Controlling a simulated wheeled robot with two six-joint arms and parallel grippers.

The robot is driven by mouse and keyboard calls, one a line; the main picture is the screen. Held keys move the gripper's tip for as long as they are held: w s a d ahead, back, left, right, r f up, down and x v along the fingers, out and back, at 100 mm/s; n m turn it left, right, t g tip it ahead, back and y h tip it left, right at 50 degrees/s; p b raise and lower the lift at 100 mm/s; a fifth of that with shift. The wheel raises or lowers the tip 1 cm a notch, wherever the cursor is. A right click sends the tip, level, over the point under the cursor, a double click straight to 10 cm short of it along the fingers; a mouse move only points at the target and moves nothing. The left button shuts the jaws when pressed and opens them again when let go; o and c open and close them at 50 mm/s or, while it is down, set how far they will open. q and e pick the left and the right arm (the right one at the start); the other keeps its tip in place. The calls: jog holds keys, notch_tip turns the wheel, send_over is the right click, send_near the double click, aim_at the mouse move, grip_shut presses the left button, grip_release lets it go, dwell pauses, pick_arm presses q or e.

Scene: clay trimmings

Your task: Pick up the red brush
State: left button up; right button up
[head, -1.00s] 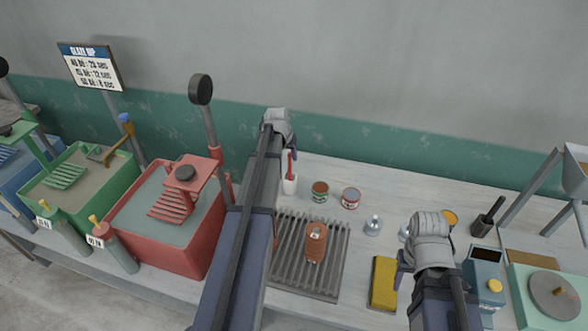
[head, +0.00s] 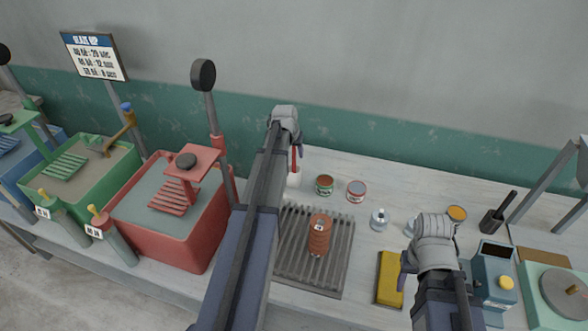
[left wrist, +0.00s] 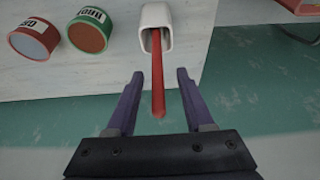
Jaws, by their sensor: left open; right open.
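The red brush (left wrist: 158,75) stands in a white holder (left wrist: 155,22) at the back of the table. In the left wrist view its red handle sticks out of the holder's mouth and lies between my two open fingers, touching neither as far as I can see. My left gripper (left wrist: 157,80) is open and empty around the handle. In the head view the brush (head: 294,158) and white holder (head: 293,180) show just below my left gripper (head: 296,138). My right gripper (head: 404,275) is open above the table near the yellow sponge (head: 390,280).
Two small cans (head: 324,185) (head: 356,190) stand right of the holder. A red tub (head: 150,245) with an upright post stands left of my left arm. The wall (head: 400,165) is close behind.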

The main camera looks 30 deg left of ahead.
aim_at(294, 164)
pick_arm(q)
jog(key=b+x, duration=0.2)
jog(key=x, duration=0.2)
jog(key=shift+s+d+b, duration=0.1)
jog(key=shift+b, duration=0.25)
pick_arm(e)
notch_tip(294, 164, down, 4)
jog(key=shift+r, duration=0.2)
pick_arm(q)
jog(key=shift+r, duration=0.1)
pick_arm(e)
jog(key=shift+r, duration=0.1)
pick_arm(q)
jog(key=shift+c, duration=0.4)
grip_shut()
